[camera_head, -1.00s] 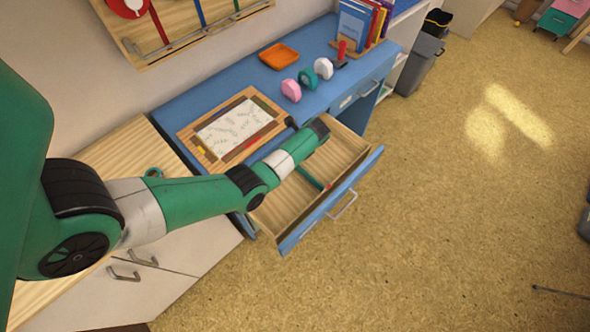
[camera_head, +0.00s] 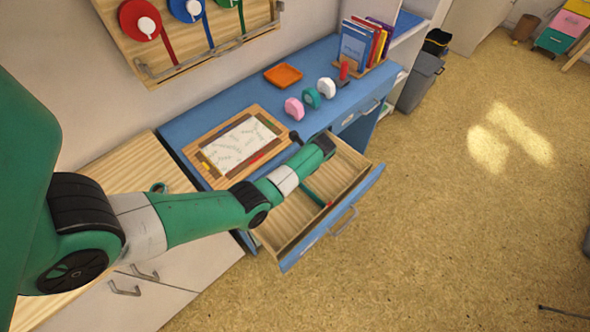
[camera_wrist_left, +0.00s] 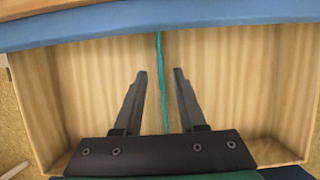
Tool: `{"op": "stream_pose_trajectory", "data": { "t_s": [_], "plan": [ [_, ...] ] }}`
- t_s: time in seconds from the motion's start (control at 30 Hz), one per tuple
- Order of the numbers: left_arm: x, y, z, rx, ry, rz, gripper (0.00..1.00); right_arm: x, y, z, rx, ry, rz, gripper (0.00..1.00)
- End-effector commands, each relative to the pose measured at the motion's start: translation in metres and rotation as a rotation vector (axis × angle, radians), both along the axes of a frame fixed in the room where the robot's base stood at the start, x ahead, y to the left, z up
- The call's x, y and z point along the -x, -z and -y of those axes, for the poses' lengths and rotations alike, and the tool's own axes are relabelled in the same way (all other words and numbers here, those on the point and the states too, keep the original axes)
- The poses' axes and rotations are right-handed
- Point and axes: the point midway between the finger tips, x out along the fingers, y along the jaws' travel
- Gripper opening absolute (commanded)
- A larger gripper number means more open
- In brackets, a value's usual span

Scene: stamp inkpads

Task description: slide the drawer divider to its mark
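The blue-fronted drawer (camera_head: 340,222) stands pulled out from the blue desk. A thin green divider (camera_head: 314,194) runs front to back inside it. A small red spot shows at the divider's front end (camera_head: 328,205). In the left wrist view the divider (camera_wrist_left: 160,60) stands between the two dark fingers of my left gripper (camera_wrist_left: 162,73). The fingers are open, with a gap on both sides of the divider. In the head view my left wrist is over the back of the drawer, and its fingers are hidden. My right gripper is out of view.
On the desk (camera_head: 225,95) lie a framed paper sheet (camera_head: 240,143), an orange tray (camera_head: 284,75) and pink, teal and white stamps (camera_head: 312,97). Books (camera_head: 362,42) stand at the back. The drawer compartments beside the divider look empty.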

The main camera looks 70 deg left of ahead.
Motion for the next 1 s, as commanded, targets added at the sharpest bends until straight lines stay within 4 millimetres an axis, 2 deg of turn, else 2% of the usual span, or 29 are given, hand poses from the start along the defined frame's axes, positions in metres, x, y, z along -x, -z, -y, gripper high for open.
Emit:
{"op": "stream_pose_trajectory", "data": {
  "t_s": [0.03, 0.1, 0.33, 0.5, 1.0],
  "plan": [
    [-0.003, -0.019, 0.004, -0.001, 0.002, 0.002, 0.4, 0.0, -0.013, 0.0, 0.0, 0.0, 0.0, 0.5],
    [-0.006, -0.036, 0.01, -0.002, 0.002, 0.003, 0.4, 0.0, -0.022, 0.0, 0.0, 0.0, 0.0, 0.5],
    [-0.014, -0.075, 0.026, -0.001, 0.001, 0.002, 0.4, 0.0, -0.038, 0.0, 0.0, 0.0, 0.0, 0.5],
    [-0.016, -0.082, 0.03, 0.0, 0.0, 0.001, 0.4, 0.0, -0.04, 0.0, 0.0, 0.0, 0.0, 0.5],
    [-0.016, -0.081, 0.03, 0.0, 0.0, 0.0, 0.4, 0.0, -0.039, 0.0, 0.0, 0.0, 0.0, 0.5]
  ]
}}
